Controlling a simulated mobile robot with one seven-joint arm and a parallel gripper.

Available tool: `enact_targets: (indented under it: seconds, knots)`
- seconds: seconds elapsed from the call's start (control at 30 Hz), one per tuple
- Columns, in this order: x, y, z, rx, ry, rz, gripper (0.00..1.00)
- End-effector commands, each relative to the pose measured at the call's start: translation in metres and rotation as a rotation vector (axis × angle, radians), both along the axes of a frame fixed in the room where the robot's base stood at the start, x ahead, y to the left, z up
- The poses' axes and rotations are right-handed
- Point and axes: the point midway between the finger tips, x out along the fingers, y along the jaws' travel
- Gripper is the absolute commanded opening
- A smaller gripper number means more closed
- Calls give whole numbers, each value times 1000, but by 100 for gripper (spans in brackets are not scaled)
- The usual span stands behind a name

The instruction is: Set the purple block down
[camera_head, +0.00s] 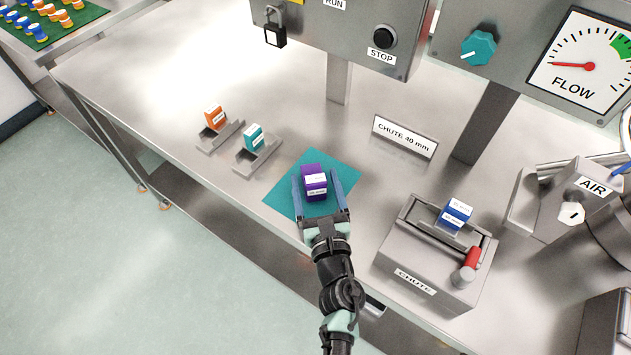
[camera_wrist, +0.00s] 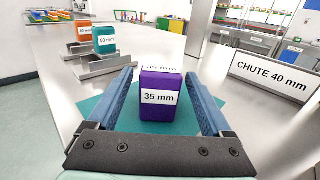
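The purple block (camera_head: 315,188), labelled 35 mm, stands upright on the teal mat (camera_head: 286,190). It also shows in the middle of the wrist view (camera_wrist: 160,108). My gripper (camera_head: 316,174) is open, with one blue finger on each side of the block. In the wrist view, there is a visible gap between the block and each finger of my gripper (camera_wrist: 159,75). The block's lower edge shows against the mat (camera_wrist: 100,104) there.
An orange block (camera_head: 213,117) and a teal block (camera_head: 254,138) sit in metal holders at the left. A chute box (camera_head: 400,262) with a blue block (camera_head: 455,214) and red-handled lever (camera_head: 468,266) stands at right. The chute sign (camera_head: 404,137) stands behind the mat.

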Motion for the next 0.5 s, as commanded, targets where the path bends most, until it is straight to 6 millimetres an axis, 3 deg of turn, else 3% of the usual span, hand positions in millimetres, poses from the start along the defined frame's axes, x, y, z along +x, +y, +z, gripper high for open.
enact_targets:
  seconds: [0.37,0.5]
  knots:
    - [0,0,5,1,0,0,85]
    - [-18,-3,1,-1,2,-1,85]
